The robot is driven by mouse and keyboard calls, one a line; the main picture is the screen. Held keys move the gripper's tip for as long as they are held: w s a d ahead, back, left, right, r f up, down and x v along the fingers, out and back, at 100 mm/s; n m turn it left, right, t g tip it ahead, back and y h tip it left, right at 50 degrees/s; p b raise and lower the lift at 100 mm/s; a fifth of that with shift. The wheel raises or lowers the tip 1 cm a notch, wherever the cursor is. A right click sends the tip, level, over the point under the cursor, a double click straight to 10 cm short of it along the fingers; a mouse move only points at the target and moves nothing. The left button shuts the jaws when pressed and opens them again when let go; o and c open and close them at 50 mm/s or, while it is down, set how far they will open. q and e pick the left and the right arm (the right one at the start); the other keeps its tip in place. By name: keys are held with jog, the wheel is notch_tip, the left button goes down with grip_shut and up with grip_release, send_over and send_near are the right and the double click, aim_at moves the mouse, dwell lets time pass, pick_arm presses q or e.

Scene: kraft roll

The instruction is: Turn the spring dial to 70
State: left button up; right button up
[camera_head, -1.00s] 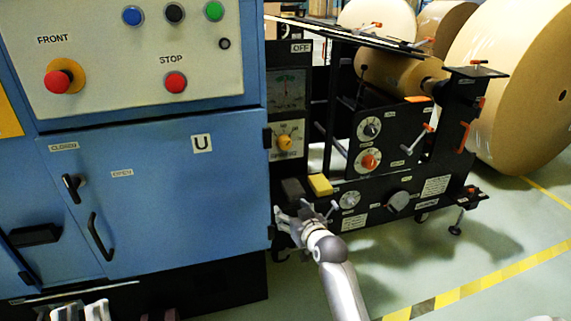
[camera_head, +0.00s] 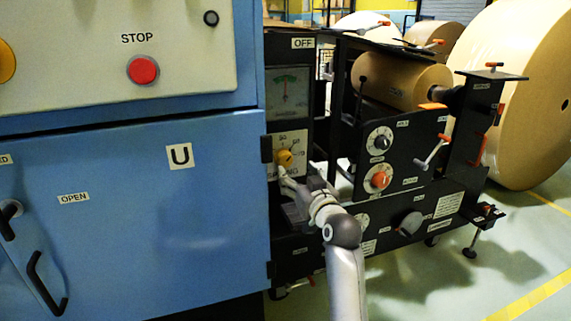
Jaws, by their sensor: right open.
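A dial with a yellow knob (camera_head: 285,157) sits on a white scale plate (camera_head: 296,142) in the dark panel right of the blue cabinet. Numbers show around the knob, but its pointer setting is too small to read. I take it for the spring dial, though no name is legible. My right gripper (camera_head: 287,178) is open, with its fingertips just below the knob. I cannot tell whether they touch it. The gripper hides part of the panel below the plate. My left gripper is not in view.
A gauge (camera_head: 288,92) is above the dial. A black-and-white dial (camera_head: 379,141) and an orange-knobbed dial (camera_head: 380,180) stand to the right, near a crank handle (camera_head: 431,155). The blue cabinet door (camera_head: 140,210) closes off the left side. Large kraft rolls (camera_head: 530,95) stand behind.

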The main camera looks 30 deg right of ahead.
aim_at(286, 161)
jog(key=b+x, duration=0.2)
jog(key=x, duration=0.6)
jog(key=shift+w+b, duration=0.3)
jog(key=shift+w, duration=0.05)
jog(key=shift+c, duration=0.4)
jog(key=c, duration=0.9)
